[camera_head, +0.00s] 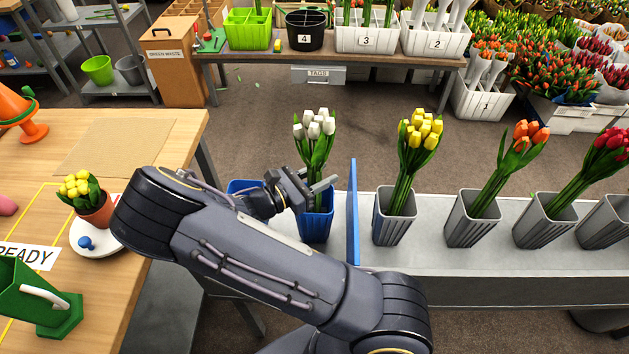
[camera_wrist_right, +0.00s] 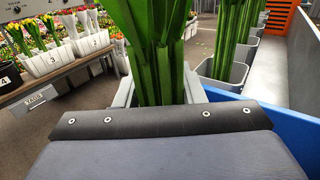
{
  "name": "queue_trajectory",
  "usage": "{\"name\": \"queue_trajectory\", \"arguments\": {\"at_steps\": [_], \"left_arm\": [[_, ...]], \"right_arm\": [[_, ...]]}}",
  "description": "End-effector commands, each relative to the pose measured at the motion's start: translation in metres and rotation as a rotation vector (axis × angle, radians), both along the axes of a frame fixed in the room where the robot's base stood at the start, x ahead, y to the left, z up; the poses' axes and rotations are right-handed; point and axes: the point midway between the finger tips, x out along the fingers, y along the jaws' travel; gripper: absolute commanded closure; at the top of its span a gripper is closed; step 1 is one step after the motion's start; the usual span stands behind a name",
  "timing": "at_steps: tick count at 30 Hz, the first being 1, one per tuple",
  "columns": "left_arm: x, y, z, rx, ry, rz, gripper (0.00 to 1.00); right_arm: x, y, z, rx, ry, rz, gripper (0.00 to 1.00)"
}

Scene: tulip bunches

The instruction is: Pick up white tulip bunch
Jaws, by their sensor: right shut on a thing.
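The white tulip bunch (camera_head: 315,135) stands upright in a blue bin (camera_head: 316,226) on the grey bench in the head view. My right gripper (camera_head: 315,188) reaches in from the left, just above the bin's rim, and is shut on the bunch's green stems. In the right wrist view the stems (camera_wrist_right: 156,50) fill the space between the two fingers. The lower stem ends are hidden in the bin. My left gripper does not show.
A blue divider (camera_head: 352,212) stands right beside the bin. Grey bins with yellow (camera_head: 419,128), orange (camera_head: 524,140) and red tulips (camera_head: 608,142) follow to the right. A wooden table at left holds a potted yellow plant (camera_head: 82,190).

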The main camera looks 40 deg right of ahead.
Motion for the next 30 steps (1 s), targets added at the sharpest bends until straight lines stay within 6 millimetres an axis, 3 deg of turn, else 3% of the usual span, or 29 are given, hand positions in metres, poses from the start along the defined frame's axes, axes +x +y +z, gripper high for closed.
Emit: {"name": "queue_trajectory", "arguments": {"at_steps": [8,21,30], "left_arm": [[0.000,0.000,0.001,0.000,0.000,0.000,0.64],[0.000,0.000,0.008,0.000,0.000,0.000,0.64],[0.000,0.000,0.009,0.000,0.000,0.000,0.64]], "right_arm": [[0.000,0.000,0.005,0.000,-0.003,0.000,0.96],[0.000,0.000,0.084,0.003,-0.005,0.000,0.96],[0.000,0.000,0.101,-0.001,0.000,-0.001,0.96]]}}
